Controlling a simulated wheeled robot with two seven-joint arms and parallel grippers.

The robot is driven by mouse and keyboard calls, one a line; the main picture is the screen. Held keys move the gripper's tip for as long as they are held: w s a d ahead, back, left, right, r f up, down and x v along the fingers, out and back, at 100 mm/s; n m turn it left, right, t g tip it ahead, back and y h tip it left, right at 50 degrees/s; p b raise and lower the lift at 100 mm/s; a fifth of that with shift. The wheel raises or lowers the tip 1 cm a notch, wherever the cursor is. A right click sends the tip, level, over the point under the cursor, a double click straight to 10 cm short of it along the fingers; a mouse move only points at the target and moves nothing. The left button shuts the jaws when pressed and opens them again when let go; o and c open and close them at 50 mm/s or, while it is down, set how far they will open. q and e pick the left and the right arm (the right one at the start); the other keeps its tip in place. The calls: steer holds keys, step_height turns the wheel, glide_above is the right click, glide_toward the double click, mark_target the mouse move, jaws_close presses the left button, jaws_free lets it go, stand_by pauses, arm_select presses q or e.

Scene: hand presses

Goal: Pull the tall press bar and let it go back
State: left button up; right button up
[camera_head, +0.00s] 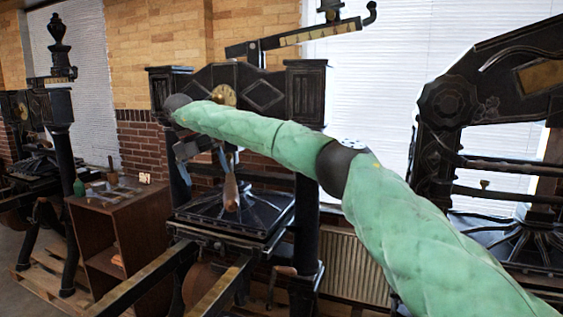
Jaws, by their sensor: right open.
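The middle black hand press (305,95) stands ahead, with a dark crosshead and a round brass disc. Its bar has a wooden handle (230,190) that hangs down above the bed; the upper part of the bar is hidden behind my right arm. My right arm, in a green padded sleeve, reaches in from the lower right across the press. My right gripper (203,164) is small in the picture, left of the wooden handle and level with its top. Its bluish fingers are apart, with nothing visible between them. Whether a finger touches the bar cannot be told. My left gripper is not in view.
A brown wooden cabinet (125,228) with small items on top stands left of the press. Another press (62,105) is at far left, and a third (500,100) at right. The press's rails (145,280) stick out toward me. A radiator (350,265) is behind.

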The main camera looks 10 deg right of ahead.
arm_select(q)
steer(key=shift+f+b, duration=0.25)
steer(key=shift+b, duration=0.45)
arm_select(e)
steer(key=s+r, duration=0.3)
steer(key=s, duration=0.5)
steer(key=s+a+r, duration=0.1)
steer(key=s+r, duration=0.2)
steer(key=s, duration=0.6)
steer(key=shift+s+a+r, duration=0.2)
steer(key=shift+s+a, duration=0.05)
steer(key=shift+s, duration=0.05)
steer(key=shift+w, duration=0.1)
